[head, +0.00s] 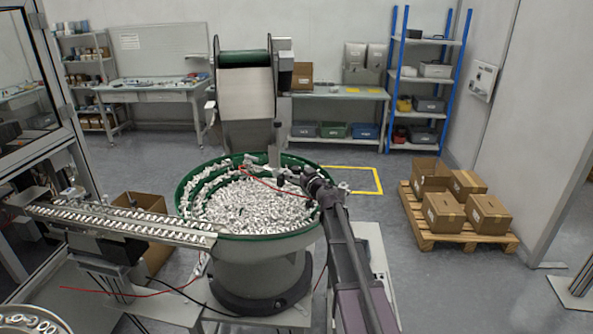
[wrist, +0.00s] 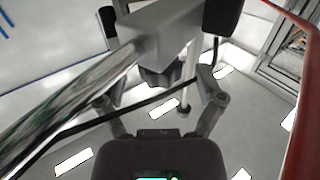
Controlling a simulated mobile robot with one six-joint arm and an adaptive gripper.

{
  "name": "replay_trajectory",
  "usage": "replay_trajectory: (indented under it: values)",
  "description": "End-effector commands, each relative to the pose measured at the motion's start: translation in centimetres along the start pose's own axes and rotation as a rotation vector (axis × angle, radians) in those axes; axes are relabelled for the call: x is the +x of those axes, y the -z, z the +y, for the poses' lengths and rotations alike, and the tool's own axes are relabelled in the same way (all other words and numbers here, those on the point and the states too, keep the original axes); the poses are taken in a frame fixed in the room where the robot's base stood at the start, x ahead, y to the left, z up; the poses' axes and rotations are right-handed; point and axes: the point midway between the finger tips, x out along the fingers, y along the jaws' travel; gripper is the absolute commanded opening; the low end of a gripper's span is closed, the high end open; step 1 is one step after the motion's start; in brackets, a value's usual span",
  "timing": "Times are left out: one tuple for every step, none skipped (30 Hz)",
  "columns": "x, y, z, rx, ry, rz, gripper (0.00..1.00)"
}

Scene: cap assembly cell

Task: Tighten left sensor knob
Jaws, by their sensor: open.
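In the wrist view a dark knob (wrist: 160,76) sits on the underside of a grey clamp block (wrist: 160,38), which grips a shiny metal rod (wrist: 70,90). My gripper (wrist: 164,18) is open. Its two dark fingertips stand to either side of the block and knob, with gaps visible. In the head view my gripper (head: 318,185) is at the right rim of the green feeder bowl (head: 185,195), by the sensor bracket. The knob is too small to make out there, and I cannot tell whether it is the left one.
A black cable (wrist: 120,108) crosses between my fingers in the wrist view, and a red hose (wrist: 308,120) curves along the right. In the head view the bowl holds many small metal caps (head: 250,207). A hopper (head: 245,95) stands behind it, and a linear track (head: 120,220) runs left.

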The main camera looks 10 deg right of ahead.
Motion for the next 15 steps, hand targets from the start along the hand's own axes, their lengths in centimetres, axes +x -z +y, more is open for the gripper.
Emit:
replay_trajectory:
  values:
    - [0.6,0.0,0.03,0.0,0.001,0.0,0.87]
    - [0.78,0.0,0.01,0.0,0.001,0.0,0.87]
    - [0.97,0.0,-0.02,0.0,0.001,0.0,0.87]
    - [1.08,0.0,-0.03,0.0,0.001,0.0,0.87]
    - [1.17,0.0,-0.04,0.0,0.001,0.0,0.87]
    - [1.25,0.0,-0.05,0.0,0.001,0.0,0.87]
    - [1.29,0.0,-0.06,0.0,0.001,0.0,0.87]
    - [1.31,0.0,-0.07,0.0,0.001,0.0,0.87]
    - [1.32,0.0,-0.07,0.0,0.001,0.0,0.87]
    - [1.31,0.0,-0.07,0.0,0.001,0.0,0.87]
    - [1.3,0.0,-0.07,0.0,0.001,0.0,0.87]
    - [1.29,0.0,-0.08,0.0,0.001,0.0,0.87]
    - [1.29,0.0,-0.08,0.0,0.001,0.0,0.87]
    - [1.28,0.0,-0.08,0.0,0.001,0.0,0.87]
    - [1.28,0.0,-0.08,0.0,0.001,0.0,0.87]
